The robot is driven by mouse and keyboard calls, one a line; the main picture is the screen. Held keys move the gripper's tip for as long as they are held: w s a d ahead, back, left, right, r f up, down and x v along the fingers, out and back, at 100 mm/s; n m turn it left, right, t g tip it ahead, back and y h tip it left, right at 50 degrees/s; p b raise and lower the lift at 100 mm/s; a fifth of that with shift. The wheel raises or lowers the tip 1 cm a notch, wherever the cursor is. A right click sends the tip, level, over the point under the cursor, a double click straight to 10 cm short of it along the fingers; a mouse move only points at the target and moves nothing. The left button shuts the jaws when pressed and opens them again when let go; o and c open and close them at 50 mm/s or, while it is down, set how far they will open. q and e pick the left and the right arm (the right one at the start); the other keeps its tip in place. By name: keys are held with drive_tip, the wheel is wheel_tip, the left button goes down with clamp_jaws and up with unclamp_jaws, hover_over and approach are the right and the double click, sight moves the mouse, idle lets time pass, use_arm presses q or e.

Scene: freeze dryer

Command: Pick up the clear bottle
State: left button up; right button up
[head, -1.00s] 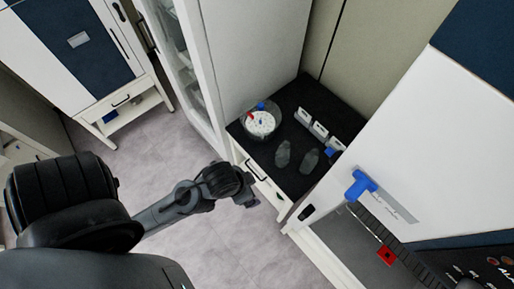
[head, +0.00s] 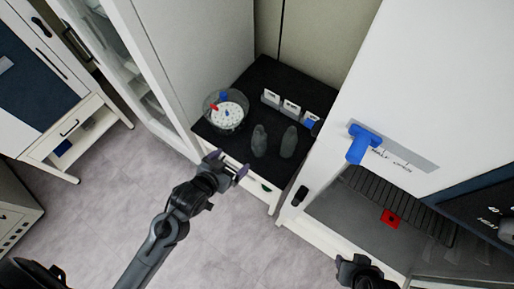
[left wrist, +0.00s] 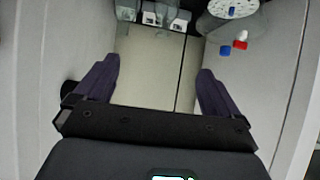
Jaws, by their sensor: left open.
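Two dark, see-through bottles stand side by side on the black counter top, a left bottle (head: 260,141) and a right bottle (head: 289,142). I cannot tell which one is meant by the clear bottle. My left gripper (head: 230,166) is open and empty at the counter's front edge, left of and nearer than the bottles, apart from them. In the left wrist view its two fingers (left wrist: 158,72) are spread with nothing between them. A dark part at the bottom of the head view looks like my right gripper (head: 360,270); its jaws cannot be made out.
A round clear tub (head: 226,110) with a white holed disc and red and blue pieces stands left of the bottles. Several labelled white holders (head: 290,107) stand behind them. A white machine with a blue handle (head: 362,143) is at right.

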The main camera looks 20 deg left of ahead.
sight(256, 146)
use_arm(q)
drive_tip(key=w+f+t+b, duration=0.2)
drive_tip(key=w+f+b, duration=0.1)
drive_tip(key=f+b, duration=0.3)
drive_tip(key=w+f+t+b, duration=0.2)
drive_tip(key=w+f+b, duration=0.2)
drive_tip(key=f+b, duration=0.3)
drive_tip(key=w+f+t+h+b, duration=0.1)
drive_tip(key=w+f+t+b, duration=0.1)
drive_tip(key=w+f+b, duration=0.2)
drive_tip(key=shift+w+d+f+t+b, duration=0.15)
drive_tip(key=shift+f+b, duration=0.65)
drive_tip(key=shift+b, duration=1.35)
drive_tip(key=shift+w+d+f+t+b, duration=0.15)
drive_tip(key=shift+f+b, duration=0.6)
drive_tip(key=shift+b, duration=1.35)
drive_tip(key=shift+w+d+f+b, duration=0.1)
drive_tip(key=shift+w+f+b, duration=0.05)
drive_tip(key=shift+w+b, duration=0.3)
drive_tip(key=w, duration=0.4)
drive_tip(key=shift+w+d, duration=0.3)
drive_tip(key=shift+w, duration=0.05)
drive_tip(key=shift+w+b, duration=0.35)
drive_tip(key=shift+w, duration=0.05)
drive_tip(key=w, duration=0.3)
drive_tip(key=w+b, duration=0.1)
drive_tip(key=shift+w+d, duration=0.15)
drive_tip(key=shift+d, duration=0.1)
drive_tip(key=shift+c, duration=0.3)
